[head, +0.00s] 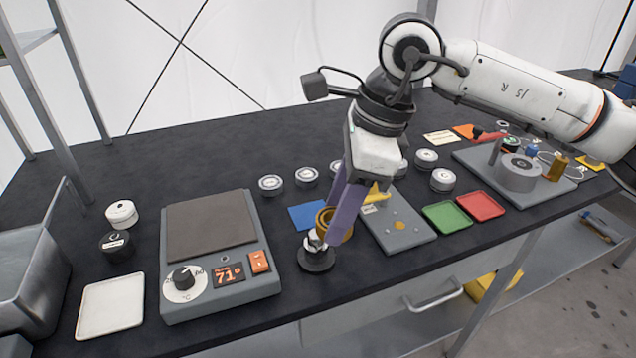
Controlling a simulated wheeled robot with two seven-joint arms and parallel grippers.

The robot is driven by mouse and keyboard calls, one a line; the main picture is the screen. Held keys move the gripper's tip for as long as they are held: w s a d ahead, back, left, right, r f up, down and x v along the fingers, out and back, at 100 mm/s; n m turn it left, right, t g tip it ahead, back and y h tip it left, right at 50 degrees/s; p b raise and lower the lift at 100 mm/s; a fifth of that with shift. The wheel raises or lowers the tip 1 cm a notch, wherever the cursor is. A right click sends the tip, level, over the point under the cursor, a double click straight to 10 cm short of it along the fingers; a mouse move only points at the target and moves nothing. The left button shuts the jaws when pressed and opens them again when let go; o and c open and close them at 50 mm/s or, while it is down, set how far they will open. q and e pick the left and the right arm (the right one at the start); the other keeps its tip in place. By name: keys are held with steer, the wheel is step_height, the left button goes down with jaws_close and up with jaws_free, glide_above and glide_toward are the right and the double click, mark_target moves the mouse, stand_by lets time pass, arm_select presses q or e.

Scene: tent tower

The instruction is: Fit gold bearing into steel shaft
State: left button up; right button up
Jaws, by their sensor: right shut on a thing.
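My right gripper (334,222) comes down from above with its purple-grey fingers shut on the gold bearing (323,217), a gold ring. The steel shaft (312,240) stands upright on a round dark base (316,261) on the bench. The bearing is tilted and sits at the top of the shaft, slightly to its right in the picture. The fingers hide part of both, so I cannot tell whether the ring is around the shaft or only beside or above it. My left gripper is not in view.
A hot plate (256,287) reading 71 stands left of the shaft, with a white tray (113,304) beyond it. A blue pad (304,216) and grey board (413,240) are close by. Green (447,217) and red (480,206) trays lie right. Several round containers stand behind.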

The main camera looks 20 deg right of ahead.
mark_target(324, 213)
steer(key=r+m, duration=0.1)
steer(key=m, duration=0.1)
steer(key=w+a+m+t, duration=0.1)
steer(key=m, duration=0.1)
steer(key=r+m+h, duration=0.1)
steer(key=m, duration=0.1)
steer(key=shift+w+a+r+m+b, duration=0.25)
steer(key=shift+w+r+m+b, duration=0.05)
steer(key=shift+w+b, duration=0.1)
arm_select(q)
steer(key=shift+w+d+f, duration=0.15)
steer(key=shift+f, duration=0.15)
arm_select(e)
steer(key=m, duration=0.1)
steer(key=r+m, duration=0.1)
steer(key=m+h, duration=0.1)
steer(key=shift+w+a+r+m+t, duration=0.3)
steer(key=shift+w+m+t, duration=0.1)
